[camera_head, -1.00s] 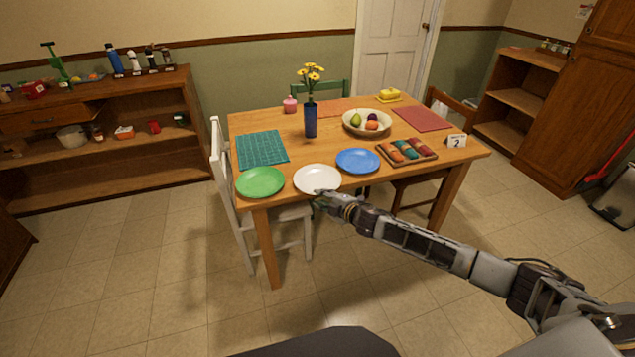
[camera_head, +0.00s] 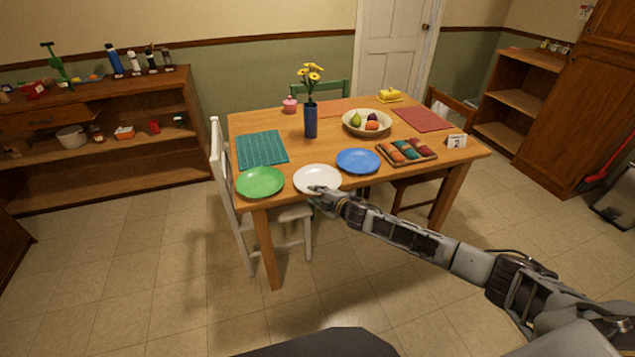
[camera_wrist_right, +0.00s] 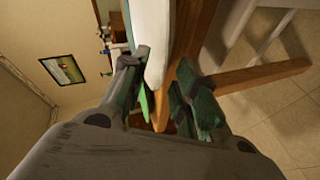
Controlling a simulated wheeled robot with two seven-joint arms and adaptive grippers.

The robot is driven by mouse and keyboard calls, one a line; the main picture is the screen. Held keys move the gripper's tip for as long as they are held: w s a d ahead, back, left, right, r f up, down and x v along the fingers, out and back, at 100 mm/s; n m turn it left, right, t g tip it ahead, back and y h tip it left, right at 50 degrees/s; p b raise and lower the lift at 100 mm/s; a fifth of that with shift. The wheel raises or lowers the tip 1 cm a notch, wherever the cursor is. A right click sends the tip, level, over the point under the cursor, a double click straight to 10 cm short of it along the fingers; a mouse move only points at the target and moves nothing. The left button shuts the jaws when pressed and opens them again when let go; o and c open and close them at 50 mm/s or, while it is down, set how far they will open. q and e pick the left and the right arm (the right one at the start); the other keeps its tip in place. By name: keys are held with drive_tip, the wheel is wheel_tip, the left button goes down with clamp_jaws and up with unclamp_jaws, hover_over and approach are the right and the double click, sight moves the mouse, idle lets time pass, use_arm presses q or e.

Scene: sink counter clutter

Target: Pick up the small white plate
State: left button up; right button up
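The small white plate (camera_head: 317,178) lies at the front edge of the wooden table, between a green plate (camera_head: 260,182) and a blue plate (camera_head: 358,161). My right gripper (camera_head: 316,192) is at the plate's near rim. In the right wrist view the fingers (camera_wrist_right: 160,88) are apart, with the white plate's rim (camera_wrist_right: 152,40) reaching in between them and the green plate's edge showing beyond. I cannot tell whether the fingers touch the plate. My left gripper is not in view.
The table (camera_head: 345,150) also holds a blue vase (camera_head: 310,121) with yellow flowers, a fruit bowl (camera_head: 353,130), a tray (camera_head: 422,157) of coloured items and a green mat (camera_head: 262,149). A white chair (camera_head: 222,185) stands at its left side.

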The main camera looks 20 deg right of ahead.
clamp_jaws()
drive_tip(key=shift+r, duration=0.2)
idle(0.3)
drive_tip(key=shift+r, duration=0.6)
wheel_tip(320, 180, up, 8)
drive_tip(key=shift+r+p, duration=0.1)
drive_tip(key=shift+p, duration=1.1)
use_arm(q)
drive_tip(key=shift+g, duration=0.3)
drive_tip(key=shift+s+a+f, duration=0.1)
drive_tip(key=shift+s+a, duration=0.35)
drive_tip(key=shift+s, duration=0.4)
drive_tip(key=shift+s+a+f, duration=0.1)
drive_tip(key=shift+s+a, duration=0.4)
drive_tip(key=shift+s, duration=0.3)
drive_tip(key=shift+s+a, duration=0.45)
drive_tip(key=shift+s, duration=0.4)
use_arm(e)
drive_tip(key=shift+r, duration=0.15)
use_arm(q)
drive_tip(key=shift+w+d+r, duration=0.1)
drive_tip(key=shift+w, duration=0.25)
